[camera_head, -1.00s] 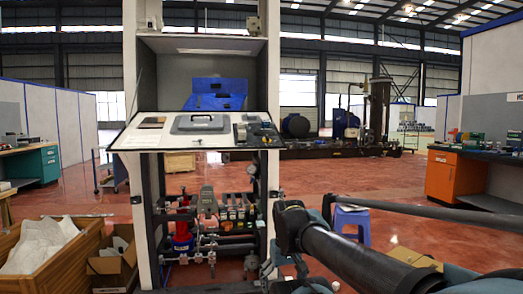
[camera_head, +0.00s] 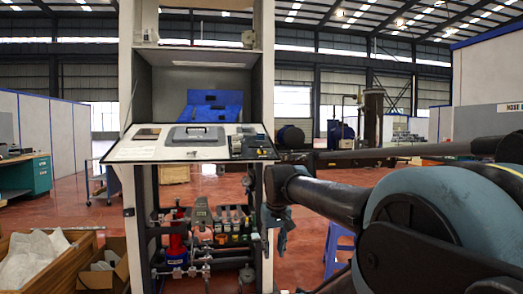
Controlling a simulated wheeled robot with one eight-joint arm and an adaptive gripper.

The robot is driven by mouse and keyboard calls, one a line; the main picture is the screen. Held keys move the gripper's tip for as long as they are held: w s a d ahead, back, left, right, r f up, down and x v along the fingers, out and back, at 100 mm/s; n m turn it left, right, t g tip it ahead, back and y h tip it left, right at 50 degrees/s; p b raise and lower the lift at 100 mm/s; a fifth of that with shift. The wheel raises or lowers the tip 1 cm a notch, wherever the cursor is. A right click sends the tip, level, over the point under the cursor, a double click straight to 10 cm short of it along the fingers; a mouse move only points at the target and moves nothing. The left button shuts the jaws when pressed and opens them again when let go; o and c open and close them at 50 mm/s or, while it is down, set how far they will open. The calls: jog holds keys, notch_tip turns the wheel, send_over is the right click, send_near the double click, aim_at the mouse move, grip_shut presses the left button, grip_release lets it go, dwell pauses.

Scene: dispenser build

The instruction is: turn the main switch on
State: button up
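The dispenser cabinet (camera_head: 127,75) stands upright ahead, with a sloped panel (camera_head: 140,148) at mid height. Dark control parts (camera_head: 252,147) sit at the panel's right end. Under the panel is an open bay with a red cylinder (camera_head: 177,243), a row of small valves or blocks and pipes. I cannot make out which part is the main switch. My arm reaches in from the right, and my gripper (camera_head: 281,236) hangs down beside the cabinet's right post, apparently in front of it. It is small and dark here, so I cannot tell whether it is open.
An open wooden crate (camera_head: 62,272) with pale pieces and a cardboard box (camera_head: 112,276) stand at the lower left. A blue stool (camera_head: 335,246) stands right of the cabinet, partly behind my arm. A green workbench (camera_head: 28,175) is at the far left. Red floor lies open between.

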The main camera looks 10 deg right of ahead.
jog(key=w+d+r+t, duration=0.1)
jog(key=w+r, duration=0.9)
jog(key=r, duration=0.4)
jog(key=w+d+r, duration=0.1)
jog(key=w+r, duration=0.9)
jog(key=r, duration=0.5)
send_near(262, 148)
jog(key=shift+t, duration=0.4)
jog(key=x, duration=0.8)
jog(key=shift+f, duration=0.4)
grip_shut()
